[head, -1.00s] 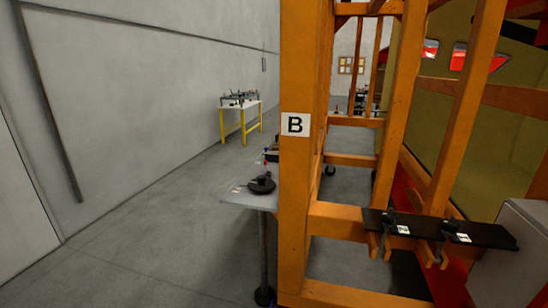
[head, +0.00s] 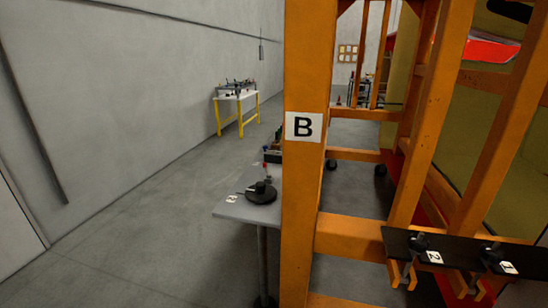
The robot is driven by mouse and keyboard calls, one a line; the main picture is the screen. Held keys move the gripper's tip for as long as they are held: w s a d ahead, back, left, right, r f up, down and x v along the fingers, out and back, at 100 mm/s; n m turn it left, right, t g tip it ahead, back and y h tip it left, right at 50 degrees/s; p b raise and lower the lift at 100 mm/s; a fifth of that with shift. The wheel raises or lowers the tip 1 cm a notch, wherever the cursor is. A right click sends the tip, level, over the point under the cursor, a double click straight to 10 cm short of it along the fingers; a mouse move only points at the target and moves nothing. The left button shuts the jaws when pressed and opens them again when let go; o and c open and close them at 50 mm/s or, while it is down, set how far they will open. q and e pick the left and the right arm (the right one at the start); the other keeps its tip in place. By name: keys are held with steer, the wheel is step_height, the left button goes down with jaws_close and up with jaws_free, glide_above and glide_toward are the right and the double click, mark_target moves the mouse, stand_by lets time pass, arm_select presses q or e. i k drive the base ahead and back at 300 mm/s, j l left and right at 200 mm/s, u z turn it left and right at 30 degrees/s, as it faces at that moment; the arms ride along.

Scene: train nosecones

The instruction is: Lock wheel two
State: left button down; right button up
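An orange frame (head: 305,220) with a post marked "B" stands in the middle of the head view. At the lower right a black shelf plate (head: 460,248) is fixed across the frame. It carries two dark clamp-like parts, one beside a label "2" (head: 434,257) and one beside a label "1" (head: 508,267). A caster wheel (head: 265,301) shows at the bottom, under the grey table; it is partly cut off and no lock or number on it can be made out. Neither of my grippers is in view.
A grey table (head: 228,209) with a black round object (head: 261,192) stands left of the post, partly hidden by it. A yellow-legged table (head: 239,95) stands farther back. The floor (head: 150,230) at left is clear, up to the grey wall.

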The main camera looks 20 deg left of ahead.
mark_target(268, 176)
steer(key=i+j+z, duration=0.25)
steer(key=i+j, duration=0.5)
